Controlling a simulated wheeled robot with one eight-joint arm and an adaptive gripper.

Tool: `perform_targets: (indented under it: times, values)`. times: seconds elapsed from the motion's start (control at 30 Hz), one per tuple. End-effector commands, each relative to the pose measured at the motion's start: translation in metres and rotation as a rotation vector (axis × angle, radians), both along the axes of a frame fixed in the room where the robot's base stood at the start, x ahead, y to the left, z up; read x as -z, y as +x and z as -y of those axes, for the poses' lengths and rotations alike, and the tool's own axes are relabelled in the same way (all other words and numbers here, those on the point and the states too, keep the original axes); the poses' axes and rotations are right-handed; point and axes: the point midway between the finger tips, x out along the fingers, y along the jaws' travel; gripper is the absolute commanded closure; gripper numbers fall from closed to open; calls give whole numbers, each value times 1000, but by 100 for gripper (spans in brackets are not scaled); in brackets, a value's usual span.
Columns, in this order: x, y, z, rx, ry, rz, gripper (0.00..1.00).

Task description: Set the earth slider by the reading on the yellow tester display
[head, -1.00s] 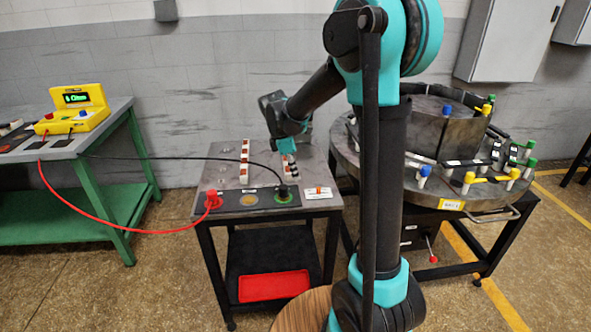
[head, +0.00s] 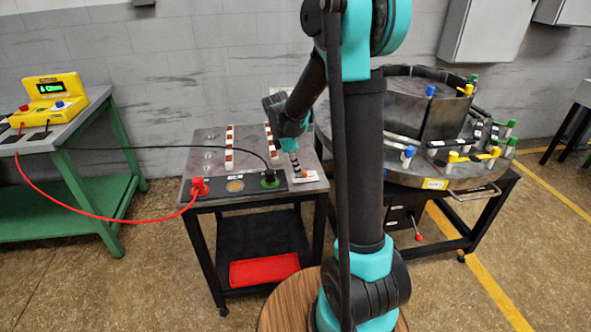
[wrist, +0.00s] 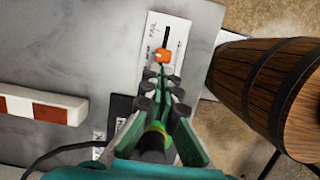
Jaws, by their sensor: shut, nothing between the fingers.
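The earth slider is a white plate with a dark slot (wrist: 168,35) and an orange knob (wrist: 163,56), at the small table's front right corner. The plate also shows in the head view (head: 313,177). My gripper (wrist: 163,73) is shut and empty, its fingertips at the knob's near side; I cannot tell whether they touch it. In the head view my gripper (head: 298,172) points down at the plate. The yellow tester (head: 50,98) stands on the green bench at left. Its display (head: 49,88) shows small green characters, seemingly a 6 and "Ohm", too blurred to be sure.
A red plug (head: 199,187) and a black plug (head: 269,178) stand on the table's dark strip, with leads running left. Red-and-white bars (head: 230,147) lie behind. A red tray (head: 264,270) is on the lower shelf. A round metal vessel (head: 425,110) stands at right.

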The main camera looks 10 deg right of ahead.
Motion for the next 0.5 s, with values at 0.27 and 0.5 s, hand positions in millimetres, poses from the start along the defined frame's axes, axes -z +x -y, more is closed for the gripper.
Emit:
perform_targets:
  times: [0.27, 0.5]
  values:
    - [0, 0, 25, 4, 0, 1, 100]
    - [0, 0, 37, 1, -2, 0, 100]
